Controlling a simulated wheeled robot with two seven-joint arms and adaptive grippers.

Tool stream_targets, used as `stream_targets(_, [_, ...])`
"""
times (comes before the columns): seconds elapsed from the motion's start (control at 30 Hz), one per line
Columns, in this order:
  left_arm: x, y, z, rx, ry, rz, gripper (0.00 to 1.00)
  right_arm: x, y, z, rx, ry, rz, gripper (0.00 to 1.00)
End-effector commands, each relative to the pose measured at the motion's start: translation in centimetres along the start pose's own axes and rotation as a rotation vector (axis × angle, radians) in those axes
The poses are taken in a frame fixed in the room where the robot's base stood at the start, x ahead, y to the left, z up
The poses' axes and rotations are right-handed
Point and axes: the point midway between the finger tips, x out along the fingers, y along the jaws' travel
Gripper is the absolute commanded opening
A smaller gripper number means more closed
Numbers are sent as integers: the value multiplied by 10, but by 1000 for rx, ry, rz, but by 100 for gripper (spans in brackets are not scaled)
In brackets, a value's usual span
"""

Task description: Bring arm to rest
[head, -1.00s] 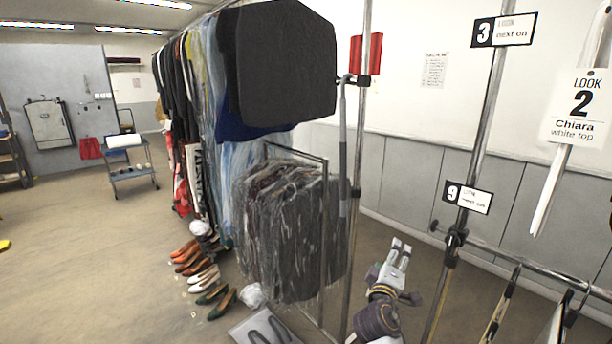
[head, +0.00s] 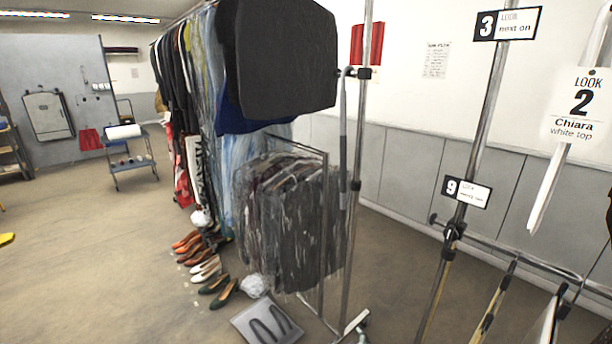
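Neither of my grippers shows in the head view now, and no arm is in the picture. Whether they are open or shut is hidden. The floor in front of the clothes rail, right of centre, shows bare.
Clothes rail post (head: 357,180) with packed garments (head: 285,60) and plastic-covered clothes (head: 290,225) stands centre. Shoes (head: 210,270) and a flat grey item (head: 266,322) lie on the floor. A nearer rail (head: 530,265) with hangers is at right. A trolley (head: 131,162) stands far left; floor left is open.

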Motion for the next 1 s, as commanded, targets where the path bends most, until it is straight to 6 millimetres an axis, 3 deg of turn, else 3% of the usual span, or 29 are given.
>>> stream_targets(0.03, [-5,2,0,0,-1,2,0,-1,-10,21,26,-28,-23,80])
stream_targets(0.27, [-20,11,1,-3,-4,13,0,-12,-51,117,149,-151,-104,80])
stream_targets(0.47, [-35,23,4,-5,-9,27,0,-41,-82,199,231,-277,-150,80])
stream_targets(0.77, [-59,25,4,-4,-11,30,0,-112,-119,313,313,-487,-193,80])
stream_targets(1.0, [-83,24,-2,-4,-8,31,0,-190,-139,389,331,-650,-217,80])
